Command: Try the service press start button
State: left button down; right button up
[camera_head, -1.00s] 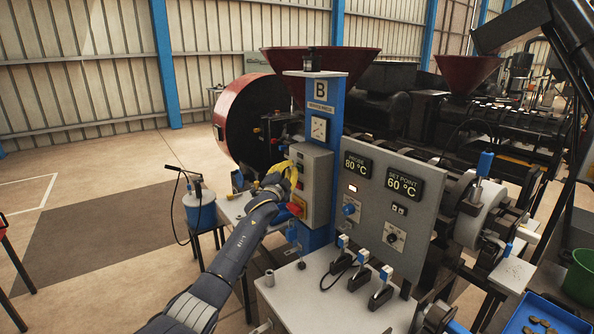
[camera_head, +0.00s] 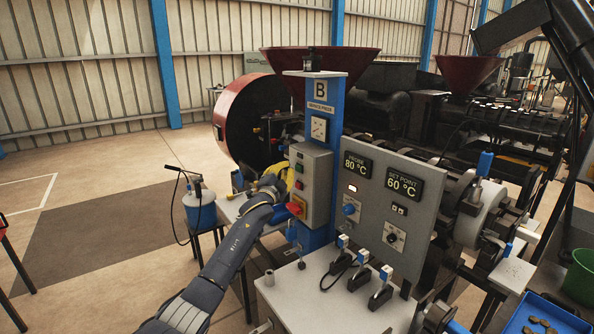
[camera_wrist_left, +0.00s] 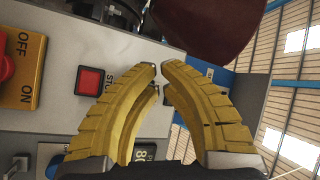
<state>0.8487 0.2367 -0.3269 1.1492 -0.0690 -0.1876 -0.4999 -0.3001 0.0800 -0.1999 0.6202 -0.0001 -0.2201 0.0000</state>
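The grey control box (camera_head: 318,190) is fixed to the blue post marked B. On its front are small push buttons, with a red stop button (camera_head: 299,185) below the others; it also shows in the left wrist view (camera_wrist_left: 91,81). Lower down is a red knob on a yellow OFF/ON plate (camera_head: 295,207), also in the left wrist view (camera_wrist_left: 8,68). My left gripper (camera_head: 283,177) is beside the box front, its yellow fingers (camera_wrist_left: 161,69) curved together at the tips with nothing seen between them. In the wrist view the fingers hide the panel beyond the stop button. My right gripper is not seen.
A grey panel (camera_head: 378,222) with two temperature displays and knobs stands right of the post. Small levers stand on the light bench (camera_head: 310,300) below. A blue canister (camera_head: 199,208) stands on a stool at left. Open floor lies beyond my left arm.

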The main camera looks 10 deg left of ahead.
pick_arm(q)
jog(key=shift+s+a, duration=1.7)
jog(key=shift+s, duration=0.15)
dwell(1.9)
